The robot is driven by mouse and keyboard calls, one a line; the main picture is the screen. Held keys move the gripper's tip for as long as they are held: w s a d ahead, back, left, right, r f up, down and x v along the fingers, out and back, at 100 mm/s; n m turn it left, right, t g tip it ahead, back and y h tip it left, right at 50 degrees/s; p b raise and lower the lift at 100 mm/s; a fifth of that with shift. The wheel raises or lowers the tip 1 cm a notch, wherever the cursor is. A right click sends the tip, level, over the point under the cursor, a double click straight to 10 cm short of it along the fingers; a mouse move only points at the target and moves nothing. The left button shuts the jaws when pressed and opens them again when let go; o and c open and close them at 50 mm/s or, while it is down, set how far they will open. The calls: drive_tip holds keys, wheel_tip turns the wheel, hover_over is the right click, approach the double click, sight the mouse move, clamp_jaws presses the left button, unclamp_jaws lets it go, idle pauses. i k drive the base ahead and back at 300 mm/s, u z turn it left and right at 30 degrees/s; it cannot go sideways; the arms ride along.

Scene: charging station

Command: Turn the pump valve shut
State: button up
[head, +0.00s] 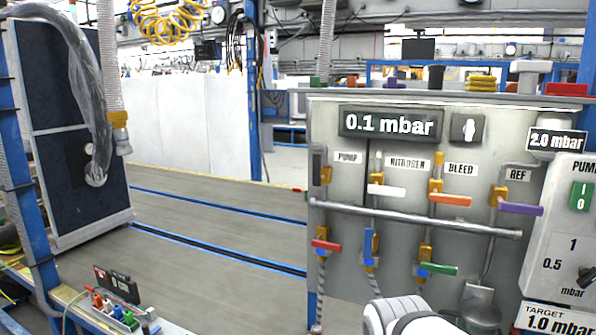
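The panel (420,160) stands at the right. Its PUMP label (347,157) is at the upper left, beside a yellow-bodied valve with a dark upright handle (317,166). This appears to be the pump valve; its pipe runs down to the horizontal manifold. A white rounded part of my arm (404,316) shows at the bottom edge, low and right of that valve. My gripper is not visible, so its opening and any contact are hidden.
White (386,191), orange (450,199) and purple (521,208) handles lie sideways on neighbouring valves. Below the manifold (415,220) are red (326,246), blue (368,246) and green (438,268) handles. The display (390,123) reads 0.1 mbar. Open floor lies left.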

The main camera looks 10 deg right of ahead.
sight(318, 178)
drive_tip(key=u, duration=0.05)
drive_tip(key=k, duration=0.55)
drive_tip(key=z, duration=2.45)
drive_tip(key=k, duration=0.75)
drive_tip(key=u, duration=1.7)
drive_tip(key=i, duration=1)
drive_tip(key=u, duration=0.05)
